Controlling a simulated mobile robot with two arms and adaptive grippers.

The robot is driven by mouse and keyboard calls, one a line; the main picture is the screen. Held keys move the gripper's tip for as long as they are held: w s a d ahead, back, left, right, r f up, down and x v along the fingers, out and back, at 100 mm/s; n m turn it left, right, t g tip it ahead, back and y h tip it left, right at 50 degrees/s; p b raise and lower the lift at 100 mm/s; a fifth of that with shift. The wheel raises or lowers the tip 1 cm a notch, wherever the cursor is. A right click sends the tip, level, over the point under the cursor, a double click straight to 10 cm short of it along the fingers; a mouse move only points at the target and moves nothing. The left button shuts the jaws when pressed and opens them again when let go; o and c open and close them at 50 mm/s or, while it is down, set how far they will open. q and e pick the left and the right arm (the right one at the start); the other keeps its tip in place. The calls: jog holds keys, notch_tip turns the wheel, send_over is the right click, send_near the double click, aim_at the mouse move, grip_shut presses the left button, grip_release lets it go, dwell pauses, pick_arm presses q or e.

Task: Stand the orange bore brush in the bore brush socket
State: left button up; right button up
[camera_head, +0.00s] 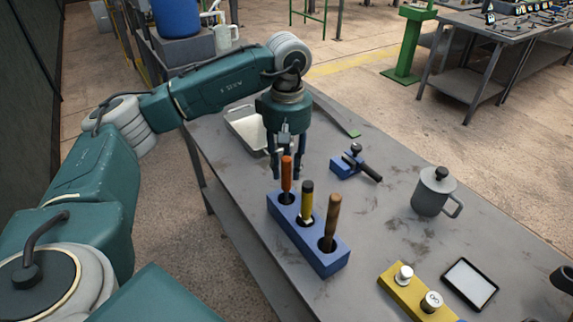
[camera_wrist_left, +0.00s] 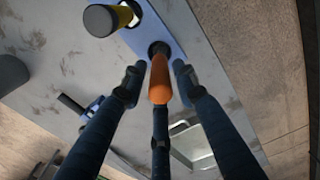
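The orange bore brush (camera_head: 286,175) stands upright in the end hole of a blue block (camera_head: 322,262), its handle up; its lower part is hidden in the hole. In the left wrist view the orange handle (camera_wrist_left: 160,82) points up towards the camera. My left gripper (camera_head: 288,172) is at the handle, pointing down. Its fingers (camera_wrist_left: 160,92) are spread with gaps beside the handle, so it is open and holds nothing. The block's other two holes hold a yellow tool with a black top (camera_head: 306,200) and a brown-handled tool (camera_head: 331,220). My right gripper is not in view.
A grey tray (camera_head: 236,119) lies behind my left gripper. A blue fixture with a dark rod (camera_head: 348,165), a grey lidded mug (camera_head: 432,190), a yellow block with white knobs (camera_head: 405,292) and a tablet (camera_head: 470,282) are to the right. The table's middle is clear.

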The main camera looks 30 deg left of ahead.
pick_arm(q)
jog(key=shift+o, duration=0.2)
jog(key=shift+r, duration=0.1)
notch_tip(320, 180, up, 12)
jog(key=shift+f, duration=0.1)
dwell(0.3)
